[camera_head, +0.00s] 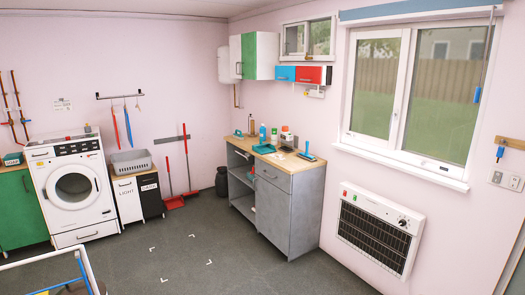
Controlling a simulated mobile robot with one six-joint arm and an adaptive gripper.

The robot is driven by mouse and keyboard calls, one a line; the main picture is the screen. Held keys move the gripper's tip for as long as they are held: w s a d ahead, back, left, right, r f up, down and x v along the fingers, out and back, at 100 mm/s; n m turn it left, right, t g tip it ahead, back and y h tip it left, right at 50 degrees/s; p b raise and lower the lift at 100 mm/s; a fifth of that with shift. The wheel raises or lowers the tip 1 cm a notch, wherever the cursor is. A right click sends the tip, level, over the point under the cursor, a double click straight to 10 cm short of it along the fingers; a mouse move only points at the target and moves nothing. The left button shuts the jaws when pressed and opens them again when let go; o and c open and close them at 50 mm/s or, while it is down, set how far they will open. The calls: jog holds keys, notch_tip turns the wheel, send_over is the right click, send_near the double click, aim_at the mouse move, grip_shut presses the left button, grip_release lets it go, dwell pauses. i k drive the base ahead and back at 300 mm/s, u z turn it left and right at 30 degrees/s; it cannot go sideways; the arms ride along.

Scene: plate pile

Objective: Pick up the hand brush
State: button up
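A small blue item (307,156) with a short upright part lies near the right end of the wooden countertop (283,164). It may be the hand brush, but it is too small to tell. A teal pan-like item (264,149) lies further left on the same countertop. A red long-handled tool (115,125) and a blue one (128,127) hang from a wall rack at the left. My gripper is not in view.
Bottles (262,133) stand at the back of the countertop, above a grey cabinet (290,207). A heater (379,229) is on the right wall. A washing machine (73,190) stands left. A pale-railed object (55,265) fills the lower left corner. The middle floor is clear.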

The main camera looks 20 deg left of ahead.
aim_at(240, 137)
jog(key=u, duration=0.4)
jog(key=i, duration=1.1)
jog(key=u, duration=0.75)
jog(key=i, duration=0.8)
jog(key=u, duration=0.5)
jog(key=i, duration=3)
jog(key=z, duration=0.2)
